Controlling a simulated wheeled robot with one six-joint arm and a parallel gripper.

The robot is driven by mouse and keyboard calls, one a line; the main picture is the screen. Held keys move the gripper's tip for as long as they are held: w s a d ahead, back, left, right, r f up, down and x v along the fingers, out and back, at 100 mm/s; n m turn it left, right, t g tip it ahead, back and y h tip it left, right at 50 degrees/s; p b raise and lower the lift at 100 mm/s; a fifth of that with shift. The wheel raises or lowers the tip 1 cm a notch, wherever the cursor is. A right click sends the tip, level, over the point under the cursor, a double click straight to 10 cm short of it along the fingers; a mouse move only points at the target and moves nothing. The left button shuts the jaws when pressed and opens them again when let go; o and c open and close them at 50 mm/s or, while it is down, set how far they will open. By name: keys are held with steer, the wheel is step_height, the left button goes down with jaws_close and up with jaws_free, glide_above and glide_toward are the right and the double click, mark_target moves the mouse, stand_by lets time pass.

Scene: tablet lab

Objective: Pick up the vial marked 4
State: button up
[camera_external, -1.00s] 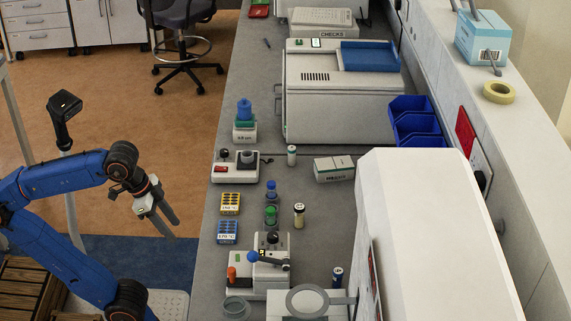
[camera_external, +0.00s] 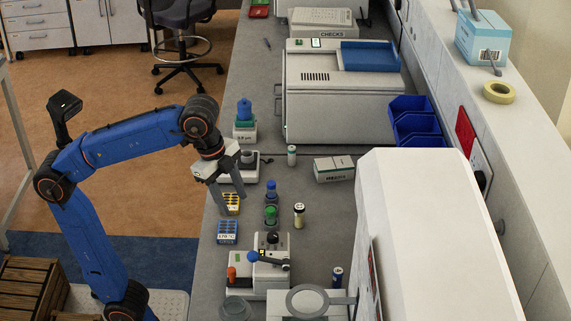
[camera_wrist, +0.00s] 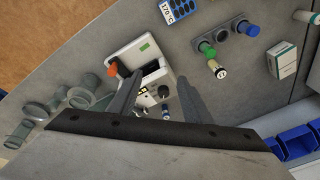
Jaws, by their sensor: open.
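No number 4 can be read on any vial. A cream vial with dark ends (camera_external: 299,215) stands on the bench right of the green-stoppered bottle (camera_external: 270,215); it also shows in the wrist view (camera_wrist: 217,69), its mark too small to read. A dark blue vial (camera_external: 337,278) stands near the front, by the white machine. A white vial with a green band (camera_external: 291,155) stands farther back. My gripper (camera_external: 232,204) is open and empty, above the bench's left side near the yellow block. Its spread fingers also show in the wrist view (camera_wrist: 158,78).
A blue-topped bottle (camera_external: 271,189) stands behind the green one. Yellow (camera_external: 230,203) and blue (camera_external: 227,232) blocks lie left. A white device with an orange knob (camera_external: 270,275) is in front. A tall white machine (camera_external: 430,230) fills the right. A small box (camera_external: 334,169) stands behind.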

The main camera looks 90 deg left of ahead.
steer(key=w+d+m+g, duration=0.1)
steer(key=w+d+m, duration=0.1)
steer(key=w, duration=0.5)
steer(key=w+d+m, duration=0.2)
steer(key=w+m, duration=0.1)
steer(key=w, duration=0.3)
steer(key=m+g, duration=0.2)
steer(key=m, duration=0.4)
glide_toward(338, 270)
steer(key=shift+d, duration=0.15)
steer(key=shift+f, duration=6.25)
steer(key=c, duration=1.1)
